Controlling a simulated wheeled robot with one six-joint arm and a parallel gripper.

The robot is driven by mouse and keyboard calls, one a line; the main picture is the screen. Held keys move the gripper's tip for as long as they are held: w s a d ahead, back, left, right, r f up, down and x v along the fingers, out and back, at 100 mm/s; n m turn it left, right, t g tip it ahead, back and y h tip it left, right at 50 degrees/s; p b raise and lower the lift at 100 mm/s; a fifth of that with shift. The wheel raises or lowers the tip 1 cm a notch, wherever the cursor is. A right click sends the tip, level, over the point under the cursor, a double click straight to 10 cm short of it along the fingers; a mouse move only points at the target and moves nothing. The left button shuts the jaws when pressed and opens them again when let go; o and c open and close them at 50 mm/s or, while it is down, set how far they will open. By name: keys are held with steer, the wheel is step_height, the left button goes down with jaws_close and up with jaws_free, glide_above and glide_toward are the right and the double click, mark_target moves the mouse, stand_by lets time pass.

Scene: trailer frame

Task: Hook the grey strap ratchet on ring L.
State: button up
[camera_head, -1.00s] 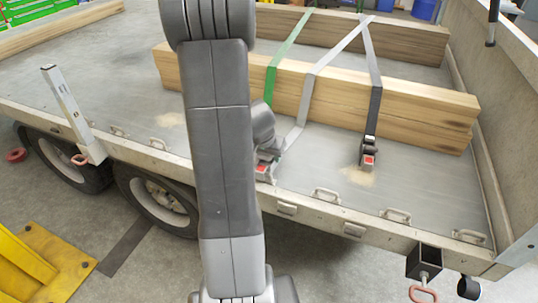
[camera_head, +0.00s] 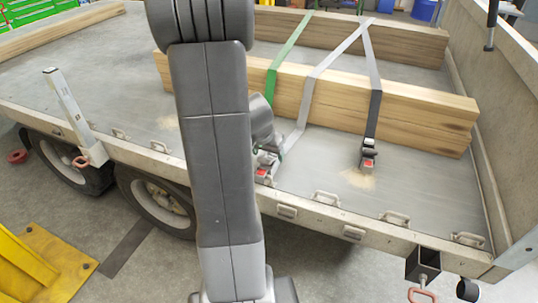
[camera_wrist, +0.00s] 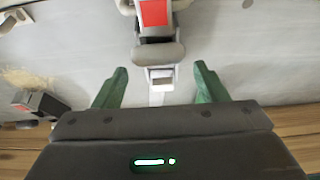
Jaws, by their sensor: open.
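The grey strap (camera_head: 309,92) runs over the timber down to the trailer deck. Its ratchet (camera_head: 266,171), with a red patch, lies close to my gripper near the deck's edge, partly hidden by my arm. In the wrist view the ratchet (camera_wrist: 156,25) is ahead of my open gripper (camera_wrist: 158,86). Its lower end and the pale strap lie between the two green fingers, with a gap on each side. Several metal rings line the deck edge, such as one (camera_head: 327,198) to the right of my arm. I can read no label, so I cannot tell which is ring L.
A green strap (camera_head: 286,52) and a dark strap (camera_head: 375,98) also cross the timber beams (camera_head: 420,112). The dark strap's ratchet (camera_head: 368,155) lies on the deck to the right, and it shows at left in the wrist view (camera_wrist: 38,103). Bare deck lies between them.

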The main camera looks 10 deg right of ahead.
mark_target(269, 155)
steer(key=p+v, duration=0.1)
steer(key=v, duration=0.9)
steer(key=b+x, duration=0.2)
steer(key=x, duration=1.2)
steer(key=shift+f+b, duration=0.1)
steer(key=shift+b, duration=0.2)
steer(key=shift+r+p, duration=0.9)
steer(key=shift+p, duration=0.05)
steer(key=shift+f, duration=0.15)
